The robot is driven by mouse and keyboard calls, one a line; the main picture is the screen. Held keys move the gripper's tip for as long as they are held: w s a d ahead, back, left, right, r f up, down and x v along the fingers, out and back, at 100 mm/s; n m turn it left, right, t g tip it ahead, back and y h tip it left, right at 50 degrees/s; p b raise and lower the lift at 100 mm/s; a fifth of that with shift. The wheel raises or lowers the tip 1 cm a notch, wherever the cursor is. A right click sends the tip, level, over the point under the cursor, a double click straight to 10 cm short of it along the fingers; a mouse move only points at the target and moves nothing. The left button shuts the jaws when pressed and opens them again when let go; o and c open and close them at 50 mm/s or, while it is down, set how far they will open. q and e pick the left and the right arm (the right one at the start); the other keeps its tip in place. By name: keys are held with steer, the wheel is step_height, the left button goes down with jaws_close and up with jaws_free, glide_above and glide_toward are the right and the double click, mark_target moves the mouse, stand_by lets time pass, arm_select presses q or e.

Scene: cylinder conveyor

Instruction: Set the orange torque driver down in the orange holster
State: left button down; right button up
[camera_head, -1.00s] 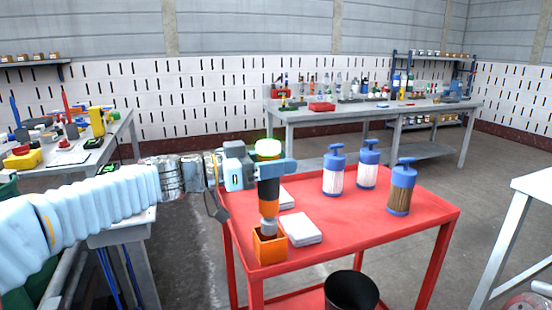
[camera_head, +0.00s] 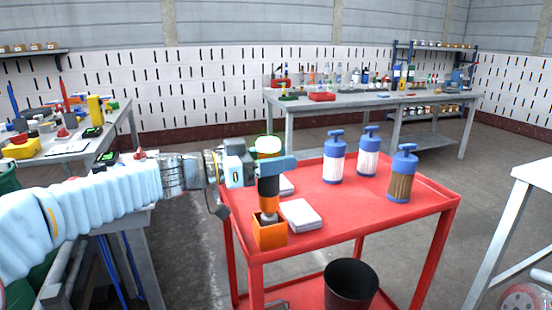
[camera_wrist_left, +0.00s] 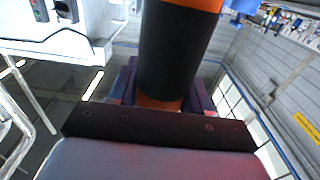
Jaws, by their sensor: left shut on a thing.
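The orange and black torque driver (camera_head: 269,187) stands upright in the head view, with its lower tip inside the top of the orange holster (camera_head: 270,235). The holster is an open box at the near left corner of the red cart. My left gripper (camera_head: 268,166) is shut on the driver's upper body, above the holster. The driver's black grip (camera_wrist_left: 178,55) fills the middle of the left wrist view, between the fingers. The holster's inside and the driver's tip are hidden. My right gripper is not in view.
White stacked pads (camera_head: 301,215) lie right beside the holster on the red cart (camera_head: 345,222). Several blue-capped pump bottles (camera_head: 334,160) stand farther back. A black bin (camera_head: 350,287) sits on the lower shelf. The cart's front right top is clear.

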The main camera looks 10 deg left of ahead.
arm_select(q)
steer(key=shift+f+b, duration=0.45)
steer(key=shift+f, duration=1.1)
steer(key=shift+c, duration=2.1)
jaws_free()
steer(key=shift+a+f, duration=0.1)
